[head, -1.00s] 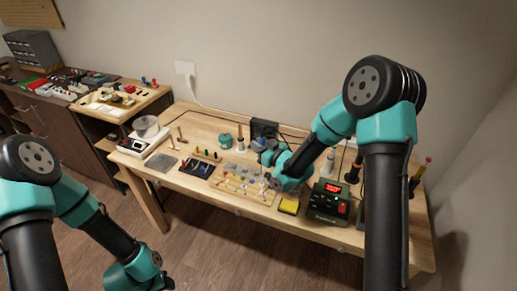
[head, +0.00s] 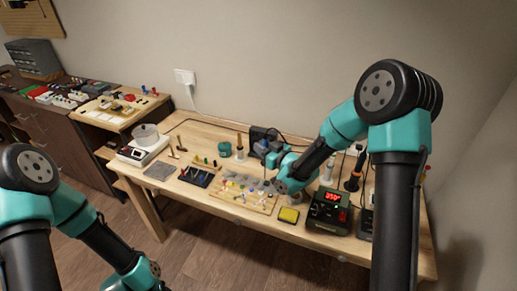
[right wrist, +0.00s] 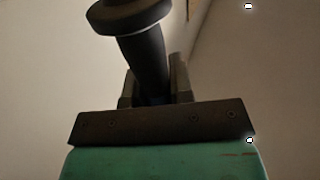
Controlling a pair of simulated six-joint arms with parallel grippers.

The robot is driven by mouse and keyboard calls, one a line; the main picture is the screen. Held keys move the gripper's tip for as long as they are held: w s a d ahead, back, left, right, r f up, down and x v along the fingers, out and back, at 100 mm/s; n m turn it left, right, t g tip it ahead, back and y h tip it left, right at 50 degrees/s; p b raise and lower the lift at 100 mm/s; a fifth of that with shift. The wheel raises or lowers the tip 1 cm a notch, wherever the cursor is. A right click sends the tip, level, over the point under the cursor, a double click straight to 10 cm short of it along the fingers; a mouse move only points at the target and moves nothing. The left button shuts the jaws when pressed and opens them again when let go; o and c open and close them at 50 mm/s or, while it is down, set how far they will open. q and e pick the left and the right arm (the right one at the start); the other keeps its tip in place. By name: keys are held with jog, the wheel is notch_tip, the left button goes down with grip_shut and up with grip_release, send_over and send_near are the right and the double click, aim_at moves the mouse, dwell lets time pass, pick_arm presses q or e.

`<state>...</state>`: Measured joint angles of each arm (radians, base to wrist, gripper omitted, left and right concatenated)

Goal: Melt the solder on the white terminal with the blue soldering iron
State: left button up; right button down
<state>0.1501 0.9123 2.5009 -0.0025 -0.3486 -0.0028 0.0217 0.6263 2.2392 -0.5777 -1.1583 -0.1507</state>
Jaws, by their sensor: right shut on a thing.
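My right gripper (head: 270,184) is over the right part of the wooden terminal board (head: 228,193), mostly hidden by its own wrist. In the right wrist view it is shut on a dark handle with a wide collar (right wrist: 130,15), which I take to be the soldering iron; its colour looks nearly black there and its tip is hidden. Several small coloured terminals stand on the board. They are too small to single out the white one or see solder or contact. My left arm is low at the left, its fingers outside the picture.
A green soldering station (head: 328,211) with a red display and a yellow sponge (head: 289,215) are right of the board. Another iron (head: 354,174) stands upright behind the station. A tool tray (head: 196,177), grey mat (head: 160,171) and scale (head: 142,152) are to the left.

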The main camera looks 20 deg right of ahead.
jog(key=d+r, duration=0.1)
jog(key=d, duration=0.5)
jog(key=shift+d+r, duration=0.2)
jog(key=shift+r, duration=0.1)
dwell(0.5)
